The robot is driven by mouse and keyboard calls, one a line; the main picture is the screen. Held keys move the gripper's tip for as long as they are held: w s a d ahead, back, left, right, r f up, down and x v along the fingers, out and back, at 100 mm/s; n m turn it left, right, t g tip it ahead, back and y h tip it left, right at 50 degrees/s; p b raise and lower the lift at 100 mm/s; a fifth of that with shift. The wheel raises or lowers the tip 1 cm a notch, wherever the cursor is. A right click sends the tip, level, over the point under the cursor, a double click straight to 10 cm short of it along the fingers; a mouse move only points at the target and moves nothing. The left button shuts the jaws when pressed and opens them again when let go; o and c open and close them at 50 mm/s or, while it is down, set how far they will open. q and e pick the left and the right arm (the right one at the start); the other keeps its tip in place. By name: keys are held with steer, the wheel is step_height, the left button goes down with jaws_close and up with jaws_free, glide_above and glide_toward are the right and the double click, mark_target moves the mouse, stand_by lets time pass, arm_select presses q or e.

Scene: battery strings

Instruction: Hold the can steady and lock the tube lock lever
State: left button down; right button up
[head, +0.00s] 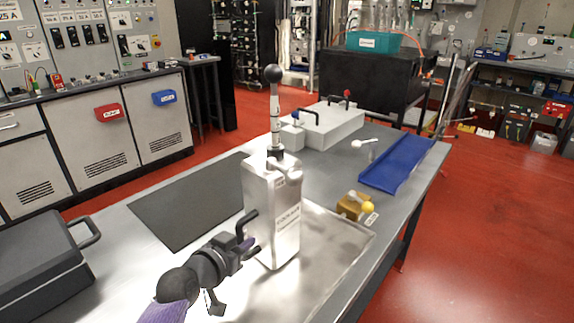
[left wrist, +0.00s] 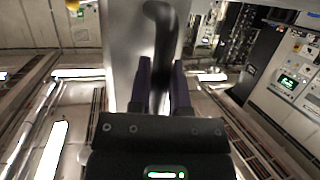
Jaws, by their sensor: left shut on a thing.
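A tall silver can (head: 286,225) with a printed label stands upright on the table. A pale tube (head: 275,112) with dark bands and a dark ball on top rises from the can's top, out of a dark collar (head: 275,152). I cannot make out the lock lever clearly at the collar. A dark handle (head: 247,220) sticks out from the can's left side. My left gripper (head: 246,244) is shut on this handle. In the left wrist view, the fingers (left wrist: 162,85) are on both sides of the dark handle (left wrist: 163,30), beside the can (left wrist: 122,40). My right gripper is not in view.
The table's front right is clear.

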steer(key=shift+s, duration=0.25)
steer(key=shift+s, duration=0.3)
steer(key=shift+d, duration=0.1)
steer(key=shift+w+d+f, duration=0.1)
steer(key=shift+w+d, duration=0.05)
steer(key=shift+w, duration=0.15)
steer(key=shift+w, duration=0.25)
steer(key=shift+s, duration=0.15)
